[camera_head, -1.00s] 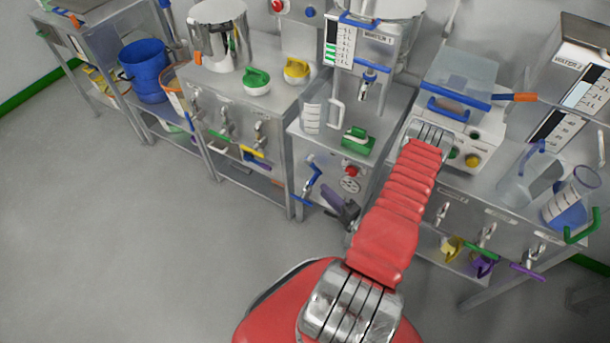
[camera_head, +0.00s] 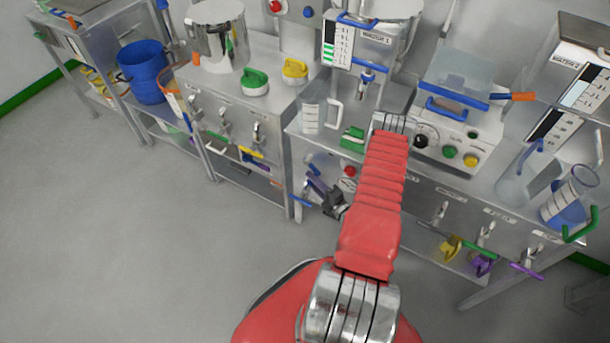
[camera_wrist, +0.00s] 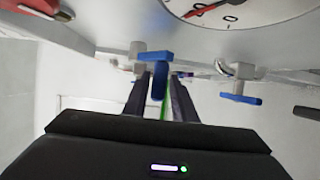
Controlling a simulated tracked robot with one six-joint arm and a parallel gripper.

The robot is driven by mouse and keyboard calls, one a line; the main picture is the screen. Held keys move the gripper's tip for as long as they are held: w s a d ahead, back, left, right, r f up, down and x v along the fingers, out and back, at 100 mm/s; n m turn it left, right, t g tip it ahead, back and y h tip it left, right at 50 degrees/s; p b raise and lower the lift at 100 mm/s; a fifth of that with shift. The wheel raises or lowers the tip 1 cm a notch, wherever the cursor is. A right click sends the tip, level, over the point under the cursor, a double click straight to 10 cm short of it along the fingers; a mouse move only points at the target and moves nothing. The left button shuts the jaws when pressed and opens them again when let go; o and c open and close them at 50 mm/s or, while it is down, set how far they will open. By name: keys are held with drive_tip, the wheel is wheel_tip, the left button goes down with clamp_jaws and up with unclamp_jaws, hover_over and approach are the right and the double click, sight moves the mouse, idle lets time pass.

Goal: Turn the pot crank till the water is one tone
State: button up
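My gripper (camera_head: 329,198) is at the front of the stand under the WATER 1 unit, low and left of my red arm. Blue handles (camera_head: 300,200) show just left of it in the head view. In the wrist view, the two dark fingers of my gripper (camera_wrist: 160,88) stand apart, with a blue handle (camera_wrist: 158,78) between their tips. Whether they touch it is unclear, and so is whether this handle is the pot crank. A second blue handle (camera_wrist: 240,97) hangs to the right. A steel pot (camera_head: 217,35) stands on the left bench. No water tone can be made out.
A dial (camera_wrist: 240,8) and a red part (camera_wrist: 45,8) are close above the gripper. A clear jug (camera_head: 312,116) and a green-handled item (camera_head: 352,140) stand on the stand top. A blue bucket (camera_head: 145,72) is at left. The floor in front is clear.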

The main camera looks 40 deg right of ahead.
drive_tip(key=w, duration=0.4)
drive_tip(key=shift+w+f, duration=0.15)
drive_tip(key=shift+c, duration=0.5)
drive_tip(key=shift+d, duration=0.1)
clamp_jaws()
drive_tip(key=shift+a+f, duration=0.1)
drive_tip(key=shift+a, duration=0.1)
